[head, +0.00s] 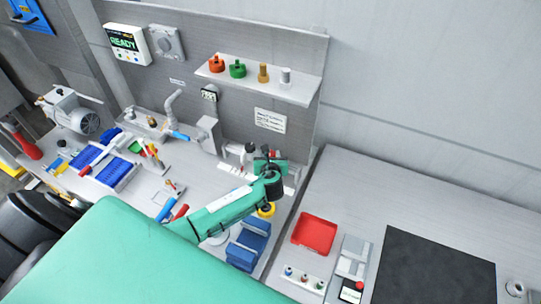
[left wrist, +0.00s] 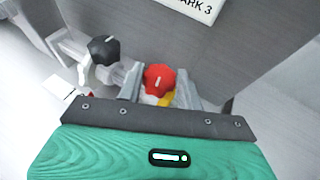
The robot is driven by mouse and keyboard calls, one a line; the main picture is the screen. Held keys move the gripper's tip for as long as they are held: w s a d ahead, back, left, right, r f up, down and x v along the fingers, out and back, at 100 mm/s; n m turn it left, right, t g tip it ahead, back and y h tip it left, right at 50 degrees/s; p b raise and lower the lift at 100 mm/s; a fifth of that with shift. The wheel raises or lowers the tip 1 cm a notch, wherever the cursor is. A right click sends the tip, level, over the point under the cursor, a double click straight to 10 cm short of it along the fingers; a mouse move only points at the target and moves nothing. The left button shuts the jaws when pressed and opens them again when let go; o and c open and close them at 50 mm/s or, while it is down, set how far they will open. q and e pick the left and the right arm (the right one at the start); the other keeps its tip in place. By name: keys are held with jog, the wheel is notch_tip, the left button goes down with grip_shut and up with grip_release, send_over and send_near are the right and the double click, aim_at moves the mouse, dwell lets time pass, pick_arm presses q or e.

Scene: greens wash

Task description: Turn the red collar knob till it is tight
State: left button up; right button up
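The red collar knob (left wrist: 159,78) sits in the middle of the left wrist view, with a pale pointer line on its top and a yellow part just below it. My left gripper (left wrist: 160,86) has one grey finger on each side of the knob. I cannot tell whether the fingers press on it or stand just clear. In the head view my left gripper (head: 270,162) is at the fixture at the right end of the left bench, and it mostly hides the knob there. My right gripper is not in view.
A black knob (left wrist: 103,50) on a grey fitting stands just left of the red knob. A wall panel is close behind. Blue bins (head: 249,246), a red tray (head: 314,235) and a dark mat (head: 434,268) lie nearer. A shelf (head: 262,80) holds several coloured knobs.

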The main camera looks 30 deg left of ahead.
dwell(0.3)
